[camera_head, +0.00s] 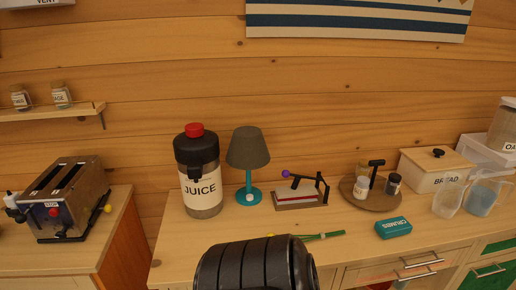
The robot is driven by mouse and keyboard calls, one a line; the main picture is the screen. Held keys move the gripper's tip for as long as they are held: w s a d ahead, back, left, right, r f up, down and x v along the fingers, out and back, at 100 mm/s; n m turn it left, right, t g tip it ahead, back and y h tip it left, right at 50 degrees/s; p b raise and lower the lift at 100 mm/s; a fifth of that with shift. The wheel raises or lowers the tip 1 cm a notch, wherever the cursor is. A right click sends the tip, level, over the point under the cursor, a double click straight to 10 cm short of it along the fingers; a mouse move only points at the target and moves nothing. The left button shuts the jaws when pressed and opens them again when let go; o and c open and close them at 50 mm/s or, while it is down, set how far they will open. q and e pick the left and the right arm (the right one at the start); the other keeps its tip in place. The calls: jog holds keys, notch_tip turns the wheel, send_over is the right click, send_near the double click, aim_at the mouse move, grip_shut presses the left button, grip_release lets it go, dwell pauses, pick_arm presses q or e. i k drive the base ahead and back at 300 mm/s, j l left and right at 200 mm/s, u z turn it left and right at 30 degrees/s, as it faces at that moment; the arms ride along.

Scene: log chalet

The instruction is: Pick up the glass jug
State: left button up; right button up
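Two clear, see-through vessels stand at the right end of the counter, in front of the bread box. The right one, a glass jug (482,199), looks bluish inside and flares at the top. The left one, a clear vessel (446,200), stands close beside it. I cannot tell whether they touch, or which one has a handle. Neither of my grippers is in view.
The counter (375,247) also holds a juice dispenser (201,193), lamp (248,152), small lever device (302,193), round cruet tray (366,203), teal tin (393,228), green stalks (322,237) and bread box (434,177). A dark ribbed cylinder (250,266) blocks the bottom centre.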

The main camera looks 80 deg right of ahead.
aim_at(483, 195)
jog(key=z, duration=4.4)
